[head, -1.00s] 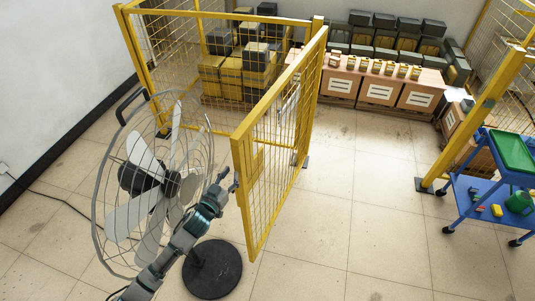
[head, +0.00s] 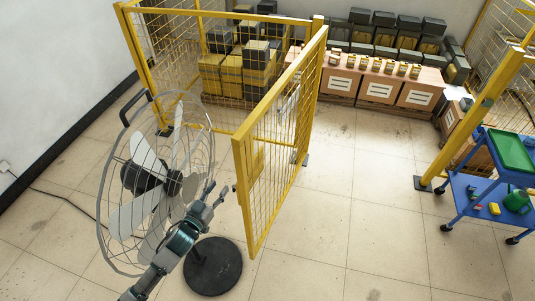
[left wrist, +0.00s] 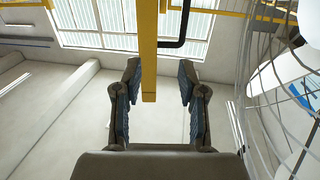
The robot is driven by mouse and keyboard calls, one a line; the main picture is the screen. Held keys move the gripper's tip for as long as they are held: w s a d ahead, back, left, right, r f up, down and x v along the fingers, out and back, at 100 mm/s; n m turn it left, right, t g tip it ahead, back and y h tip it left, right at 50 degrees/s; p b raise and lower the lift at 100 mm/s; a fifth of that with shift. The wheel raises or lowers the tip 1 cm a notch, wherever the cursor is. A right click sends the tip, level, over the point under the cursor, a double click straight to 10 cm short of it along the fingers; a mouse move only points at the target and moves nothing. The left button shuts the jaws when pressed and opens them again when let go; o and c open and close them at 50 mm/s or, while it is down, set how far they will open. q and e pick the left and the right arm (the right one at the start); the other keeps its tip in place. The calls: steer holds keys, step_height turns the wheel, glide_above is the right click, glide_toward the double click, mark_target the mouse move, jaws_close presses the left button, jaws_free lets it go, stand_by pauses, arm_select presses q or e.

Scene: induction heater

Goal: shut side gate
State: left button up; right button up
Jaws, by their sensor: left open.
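The side gate, a yellow framed wire-mesh panel (head: 277,143), stands swung out from the yellow fence, its free edge toward me. My left gripper (head: 214,197) is open, just left of the gate's free edge and in front of the fan. A small gap shows between gripper and gate in the head view. In the left wrist view the open fingers (left wrist: 158,82) stand either side of a yellow bar (left wrist: 148,45), seemingly part of the gate frame. I cannot tell whether the bar lies between them or beyond. My right gripper is not in view.
A large caged fan (head: 155,185) on a round black base (head: 212,266) stands close to my left arm. A blue cart (head: 470,191) stands at the right. Cardboard boxes (head: 379,90) line the back. The floor right of the gate is clear.

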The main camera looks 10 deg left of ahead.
arm_select(q)
steer(key=shift+s+a, duration=0.25)
steer(key=shift+s, duration=0.25)
steer(key=shift+p, duration=0.4)
steer(key=shift+s, duration=0.1)
